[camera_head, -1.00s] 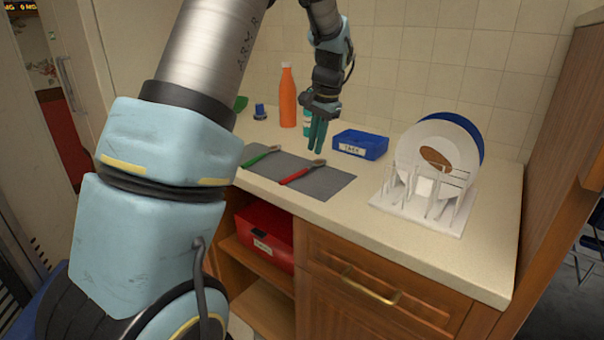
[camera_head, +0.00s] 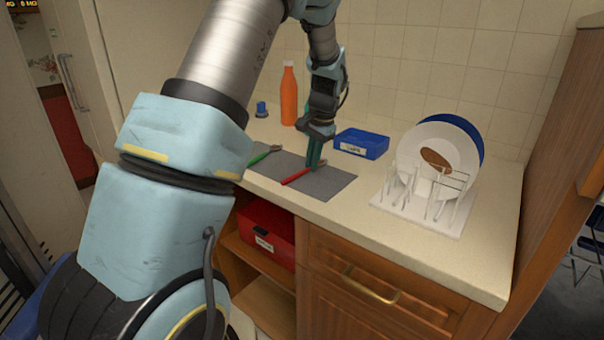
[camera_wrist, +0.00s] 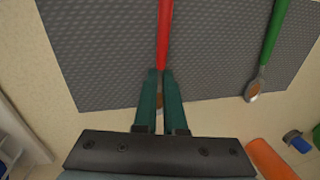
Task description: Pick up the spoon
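A red-handled utensil (camera_head: 297,177) lies on a grey textured mat (camera_head: 330,186) on the counter; its handle also shows in the wrist view (camera_wrist: 165,30). Its head is mostly hidden by my fingers. A green-handled utensil (camera_head: 262,157) lies left of it on the mat. In the wrist view it has a small spoon-like head (camera_wrist: 252,90). My gripper (camera_head: 312,165) points down over the red utensil. In the wrist view its two teal fingers (camera_wrist: 161,75) straddle the red utensil near its head, with a narrow gap between them. Whether they press on it is unclear.
A blue bin (camera_head: 361,146) stands behind the mat. A white rack (camera_head: 425,212) with plates (camera_head: 408,150) is to the right. An orange bottle (camera_head: 289,95) and a blue-capped item (camera_head: 262,109) stand at the back left. The front counter edge is clear.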

